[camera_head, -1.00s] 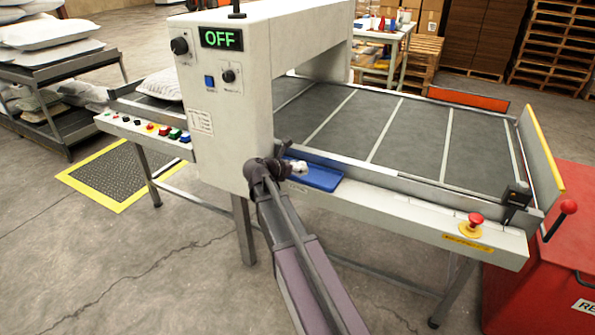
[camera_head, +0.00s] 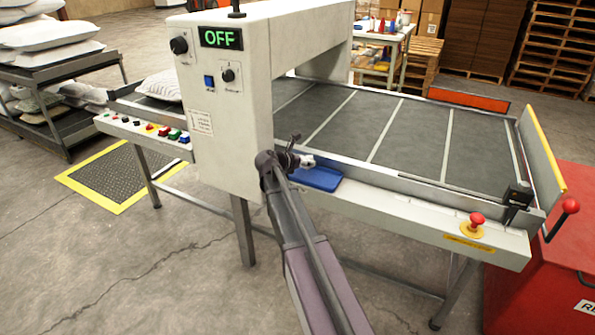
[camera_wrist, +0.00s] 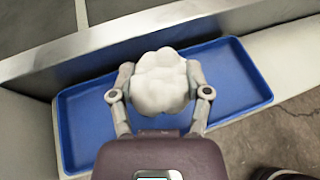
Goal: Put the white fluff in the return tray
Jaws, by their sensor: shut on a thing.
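The white fluff (camera_wrist: 160,82) is a lumpy white clump between the fingers of my gripper (camera_wrist: 160,92). The fingers press on it from both sides, and it hides their tips. In the wrist view the blue tray (camera_wrist: 232,85) lies behind and below the fluff, spreading to both sides of it. How high the fluff is above the tray floor I cannot tell. In the head view my gripper (camera_head: 306,161) is over the left part of the blue tray (camera_head: 322,179), with a small white bit of fluff showing at its end.
The tray sits on the machine's front ledge beside the tall white housing (camera_head: 228,110), whose display reads OFF. A grey conveyor bed (camera_head: 420,125) lies behind it. A red emergency button (camera_head: 477,219) and a red bin (camera_head: 550,270) are to the right.

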